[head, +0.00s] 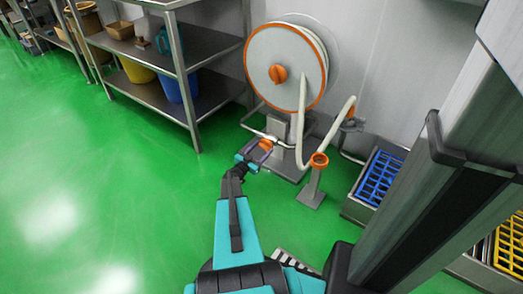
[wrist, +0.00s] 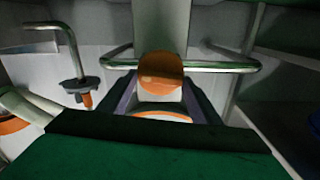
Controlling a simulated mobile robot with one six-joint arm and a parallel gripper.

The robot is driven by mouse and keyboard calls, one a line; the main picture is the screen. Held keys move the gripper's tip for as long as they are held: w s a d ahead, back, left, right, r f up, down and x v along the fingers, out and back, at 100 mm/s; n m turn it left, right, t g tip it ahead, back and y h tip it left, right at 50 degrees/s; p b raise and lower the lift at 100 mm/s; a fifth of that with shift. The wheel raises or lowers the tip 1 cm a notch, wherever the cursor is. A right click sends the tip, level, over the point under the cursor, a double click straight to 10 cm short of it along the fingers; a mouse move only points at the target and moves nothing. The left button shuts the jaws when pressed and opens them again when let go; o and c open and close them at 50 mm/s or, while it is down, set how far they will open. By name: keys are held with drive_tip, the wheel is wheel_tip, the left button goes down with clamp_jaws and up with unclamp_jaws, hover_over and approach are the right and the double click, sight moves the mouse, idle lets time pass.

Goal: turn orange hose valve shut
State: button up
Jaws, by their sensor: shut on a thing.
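The orange hose valve (head: 266,144) is a rounded orange knob low in front of the hose reel. In the wrist view the orange knob (wrist: 160,70) sits in the middle, between the two fingers. My gripper (head: 259,152) is at the knob and shut on it. Its fingers (wrist: 158,88) show on both sides of the knob in the wrist view. The exact turn of the valve cannot be read from these frames.
A white hose reel (head: 285,65) with an orange rim stands behind. A metal tube (wrist: 215,67) runs beside the knob. Shelving (head: 180,65) stands left; a crate with a blue rack (head: 379,177) is right. Green floor at left is clear.

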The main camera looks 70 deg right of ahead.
drive_tip(key=m, duration=0.4)
drive_tip(key=shift+f+b, duration=0.1)
drive_tip(key=shift+b, duration=0.25)
drive_tip(key=m+b, duration=0.1)
drive_tip(key=m, duration=0.2)
drive_tip(key=m+b, duration=0.2)
drive_tip(key=m, duration=0.1)
drive_tip(key=m+b, duration=0.1)
drive_tip(key=m, duration=0.2)
drive_tip(key=shift+s+a+f+m+b, duration=0.15)
drive_tip(key=shift+f+m+b, duration=0.1)
drive_tip(key=shift+m+b, duration=0.9)
drive_tip(key=shift+m, duration=0.55)
drive_tip(key=shift+r, duration=0.1)
drive_tip(key=o, duration=0.9)
